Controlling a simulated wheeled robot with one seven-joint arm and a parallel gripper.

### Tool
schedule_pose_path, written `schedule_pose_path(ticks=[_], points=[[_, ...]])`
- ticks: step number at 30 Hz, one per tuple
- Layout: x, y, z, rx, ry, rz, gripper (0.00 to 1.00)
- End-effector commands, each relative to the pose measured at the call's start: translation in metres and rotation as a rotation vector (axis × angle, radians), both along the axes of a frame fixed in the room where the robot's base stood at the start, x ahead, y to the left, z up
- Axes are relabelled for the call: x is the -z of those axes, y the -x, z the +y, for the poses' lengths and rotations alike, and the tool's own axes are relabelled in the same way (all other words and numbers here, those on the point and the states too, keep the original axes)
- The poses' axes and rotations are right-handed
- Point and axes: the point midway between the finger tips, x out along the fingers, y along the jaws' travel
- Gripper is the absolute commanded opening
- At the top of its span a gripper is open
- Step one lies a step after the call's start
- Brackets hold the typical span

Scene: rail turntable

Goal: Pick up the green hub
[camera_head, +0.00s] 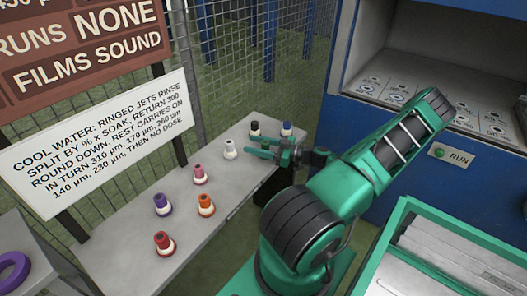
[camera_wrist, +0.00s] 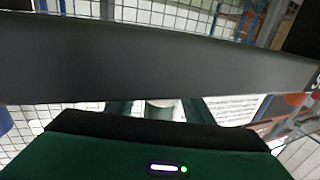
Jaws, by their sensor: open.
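My gripper (camera_head: 262,147) is over the far end of the grey table, its green fingers spread apart. In the wrist view the gripper (camera_wrist: 158,110) shows two green fingers with a gap, and a pale round piece (camera_wrist: 160,104) shows between them. I cannot tell whether that piece is part of the green hub. No green hub can be made out clearly; the green fingers blend with anything green there, and a dark bar and my gripper's housing hide much of the wrist view.
A black-topped hub (camera_head: 255,129), a blue one (camera_head: 287,129) and a white one (camera_head: 230,149) stand close around the gripper. Pink (camera_head: 199,175), purple (camera_head: 162,205), orange (camera_head: 206,205) and red (camera_head: 164,244) hubs stand nearer on the table (camera_head: 120,248). A wire fence (camera_head: 225,75) runs behind.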

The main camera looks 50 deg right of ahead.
Motion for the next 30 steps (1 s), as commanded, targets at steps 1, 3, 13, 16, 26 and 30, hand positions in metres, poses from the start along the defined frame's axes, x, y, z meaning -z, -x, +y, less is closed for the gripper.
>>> schedule_pose_path(ticks=[1,3,13,16,26,30], points=[[0.0,0.0,0.0,0.0,0.0,0.0,0.47],[0.0,0.0,0.0,0.0,0.0,0.0,0.47],[0.0,0.001,-0.001,0.001,0.001,-0.001,0.0],[0.0,0.001,-0.001,0.001,0.001,0.0,0.0],[-0.015,0.0,0.0,0.0,0.002,0.0,0.0],[-0.035,0.0,0.001,-0.002,0.004,-0.001,0.0]])
